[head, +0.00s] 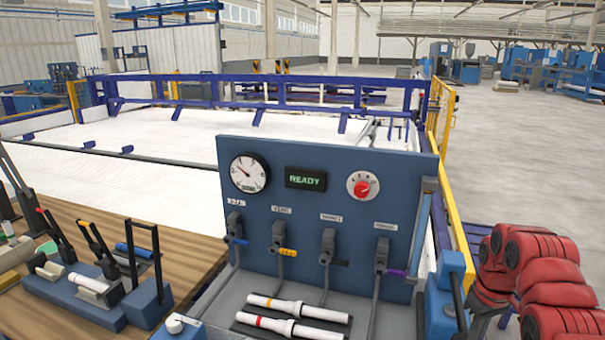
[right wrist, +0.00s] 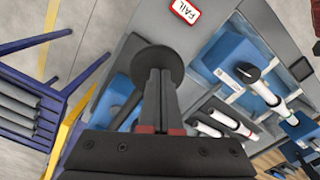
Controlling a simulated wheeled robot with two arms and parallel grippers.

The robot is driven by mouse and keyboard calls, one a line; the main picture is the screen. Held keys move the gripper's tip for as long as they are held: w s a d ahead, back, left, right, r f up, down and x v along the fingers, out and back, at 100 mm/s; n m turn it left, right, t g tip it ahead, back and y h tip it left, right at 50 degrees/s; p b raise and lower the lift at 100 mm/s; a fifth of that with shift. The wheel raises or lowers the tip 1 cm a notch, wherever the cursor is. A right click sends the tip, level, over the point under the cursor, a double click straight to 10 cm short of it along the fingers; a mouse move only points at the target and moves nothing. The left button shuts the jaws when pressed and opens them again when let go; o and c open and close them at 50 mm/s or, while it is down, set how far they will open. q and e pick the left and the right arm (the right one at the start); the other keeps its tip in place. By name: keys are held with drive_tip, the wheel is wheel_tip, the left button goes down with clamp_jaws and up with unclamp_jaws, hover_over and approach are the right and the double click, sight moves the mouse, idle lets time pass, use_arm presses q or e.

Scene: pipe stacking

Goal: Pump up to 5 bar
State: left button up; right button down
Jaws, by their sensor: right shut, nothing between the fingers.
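In the head view, a blue test panel (head: 300,235) carries a round white gauge (head: 249,173). Its needle points up and left; the scale is too small to read. Beside the gauge are a green-lit READY display (head: 306,180) and a red knob (head: 363,185). Several valves sit below, such as the yellow-handled one (head: 279,240). My right gripper (right wrist: 160,80) is shut and empty in the right wrist view. Its fingertips are over a round black disc (right wrist: 157,58), possibly a pump handle; contact is unclear. My left gripper is not in view.
White pipes (head: 292,328) lie in front of the panel. A wooden bench (head: 190,247) at left holds racks and fittings. A FAIL label (right wrist: 185,10) and a blue fixture with a white pipe (right wrist: 265,90) show in the wrist view. A yellow rail (head: 455,235) runs behind the panel.

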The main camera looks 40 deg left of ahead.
drive_tip(key=shift+r, duration=0.55)
drive_tip(key=shift+f, duration=0.15)
drive_tip(key=shift+f+b, duration=0.6)
drive_tip(key=shift+f, duration=0.8)
drive_tip(key=shift+f+b, duration=0.85)
drive_tip(key=shift+f, duration=2.35)
wheel_tip(320, 180, up, 10)
drive_tip(key=shift+s+f+p, duration=0.1)
drive_tip(key=shift+f+p, duration=0.15)
drive_tip(key=shift+p, duration=0.4)
drive_tip(key=shift+f, duration=0.2)
